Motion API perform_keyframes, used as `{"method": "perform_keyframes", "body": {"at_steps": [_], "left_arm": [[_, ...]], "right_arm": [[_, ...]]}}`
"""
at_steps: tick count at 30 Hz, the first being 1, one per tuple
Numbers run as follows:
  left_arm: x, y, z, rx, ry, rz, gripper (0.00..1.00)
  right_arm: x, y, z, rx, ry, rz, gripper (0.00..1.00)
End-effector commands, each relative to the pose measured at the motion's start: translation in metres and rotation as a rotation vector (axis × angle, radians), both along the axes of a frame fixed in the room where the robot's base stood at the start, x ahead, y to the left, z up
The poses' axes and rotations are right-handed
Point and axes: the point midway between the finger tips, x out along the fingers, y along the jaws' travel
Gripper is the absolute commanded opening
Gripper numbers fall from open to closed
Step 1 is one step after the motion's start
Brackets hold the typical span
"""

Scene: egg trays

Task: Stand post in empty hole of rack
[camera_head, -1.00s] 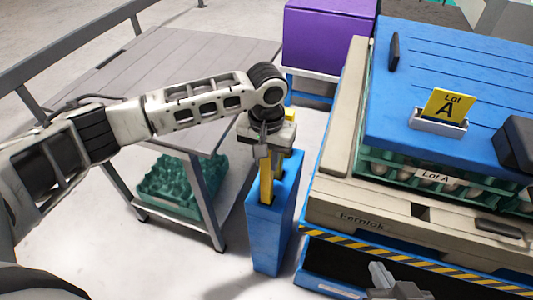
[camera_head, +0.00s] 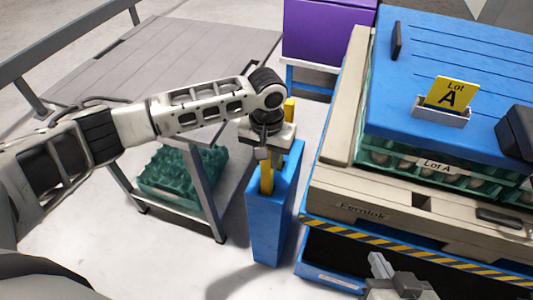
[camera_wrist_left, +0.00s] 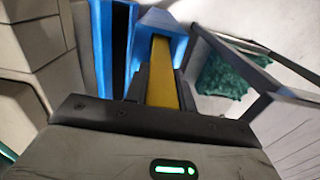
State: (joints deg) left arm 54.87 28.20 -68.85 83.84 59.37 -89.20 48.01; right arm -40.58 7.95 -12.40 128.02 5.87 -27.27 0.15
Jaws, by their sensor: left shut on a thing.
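The tall blue rack (camera_head: 268,225) stands on the floor between the table and the egg pallet. My left gripper (camera_head: 264,155) is just above its top, shut on a yellow post (camera_head: 267,178). The post points down at the rack top, and its lower end appears to be inside an opening. In the left wrist view the post (camera_wrist_left: 164,75) runs between the fingers into the blue rack (camera_wrist_left: 160,20), with a dark slot (camera_wrist_left: 119,45) beside it. Another yellow piece (camera_head: 289,108) shows behind the gripper; its base is hidden. My right gripper (camera_head: 392,280) is at the bottom edge, its jaws unclear.
A grey table (camera_head: 190,60) with a green egg tray (camera_head: 175,175) on its lower shelf is at left. A blue-lidded pallet (camera_head: 445,50) marked Lot A stands close to the rack's right. A purple box (camera_head: 328,30) is behind. Floor in front of the rack is clear.

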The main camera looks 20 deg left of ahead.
Motion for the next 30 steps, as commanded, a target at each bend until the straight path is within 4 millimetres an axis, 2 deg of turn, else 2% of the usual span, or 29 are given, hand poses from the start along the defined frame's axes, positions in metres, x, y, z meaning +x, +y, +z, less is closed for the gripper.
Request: {"method": "perform_keyframes", "body": {"at_steps": [13, 24, 25, 27, 28, 30], "left_arm": [[0.000, 0.000, -0.016, 0.000, 0.001, 0.001, 0.00], [0.000, 0.000, -0.018, 0.000, 0.000, 0.000, 0.00], [0.000, 0.000, -0.018, 0.000, 0.000, 0.000, 0.28], [0.000, 0.000, -0.018, 0.000, 0.000, 0.000, 0.47], [0.000, 0.000, -0.018, 0.000, 0.000, 0.000, 0.51], [0.000, 0.000, -0.018, 0.000, 0.000, 0.000, 0.51]], "right_arm": [[0.000, 0.000, -0.004, 0.000, -0.001, 0.000, 0.00], [0.000, 0.000, -0.004, 0.000, -0.001, 0.000, 0.00], [0.000, 0.000, -0.004, 0.000, -0.001, 0.000, 0.00], [0.000, 0.000, -0.004, 0.000, -0.001, 0.000, 0.00], [0.000, 0.000, -0.004, 0.000, -0.001, 0.000, 0.00], [0.000, 0.000, -0.004, 0.000, -0.001, 0.000, 0.00]]}}
